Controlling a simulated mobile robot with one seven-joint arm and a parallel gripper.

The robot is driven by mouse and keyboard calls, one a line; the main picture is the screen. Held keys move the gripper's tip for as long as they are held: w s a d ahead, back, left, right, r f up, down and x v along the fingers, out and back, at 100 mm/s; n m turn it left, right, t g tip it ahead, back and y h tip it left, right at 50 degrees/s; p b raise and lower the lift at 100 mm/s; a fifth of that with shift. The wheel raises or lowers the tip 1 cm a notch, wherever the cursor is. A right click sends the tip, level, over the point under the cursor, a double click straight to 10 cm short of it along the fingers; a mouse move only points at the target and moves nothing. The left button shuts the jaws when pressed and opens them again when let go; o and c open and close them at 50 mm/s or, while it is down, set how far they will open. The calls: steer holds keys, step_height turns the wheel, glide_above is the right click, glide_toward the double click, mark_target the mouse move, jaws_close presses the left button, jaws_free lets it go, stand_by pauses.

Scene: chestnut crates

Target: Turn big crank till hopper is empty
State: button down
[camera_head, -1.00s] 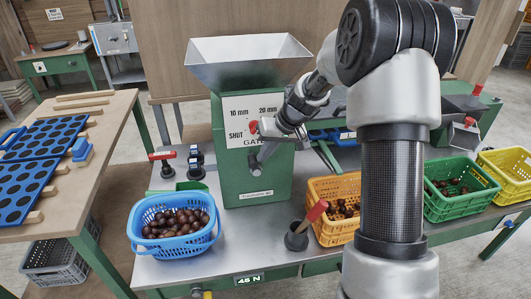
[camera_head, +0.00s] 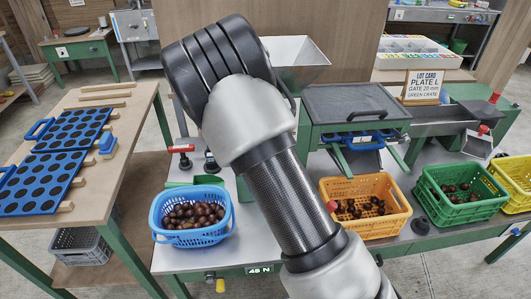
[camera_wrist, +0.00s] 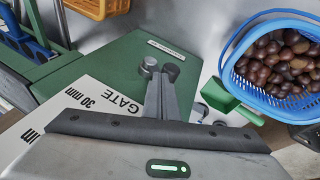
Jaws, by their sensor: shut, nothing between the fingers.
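The grey metal hopper (camera_head: 300,48) stands behind my arm. Only its right part shows, and I cannot see whether anything lies inside. My arm hides most of the green machine body under it. In the wrist view that green body (camera_wrist: 125,60) shows, with a white plate (camera_wrist: 100,108) reading GATE and 30 mm. My gripper (camera_wrist: 161,78) is shut and empty in front of the green body. Whether it touches anything is unclear. Red-handled parts show left of my arm (camera_head: 182,149) and right of it (camera_head: 332,206); I cannot tell whether either is the big crank.
A blue basket of chestnuts (camera_head: 192,241) stands left of my arm. Orange (camera_head: 385,226), green (camera_head: 478,214) and yellow (camera_head: 522,200) crates stand right. A lot card (camera_head: 432,87) reads PLATE L, GATE 20 mm, GREEN CRATE. Blue plates with holes (camera_head: 50,172) lie on the left table.

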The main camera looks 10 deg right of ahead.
steer(key=shift+a+f+h+b, duration=0.8)
steer(key=shift+a+f+h, duration=0.5)
steer(key=shift+a+f, duration=0.2)
steer(key=shift+a, duration=0.1)
steer(key=shift+r, duration=0.1)
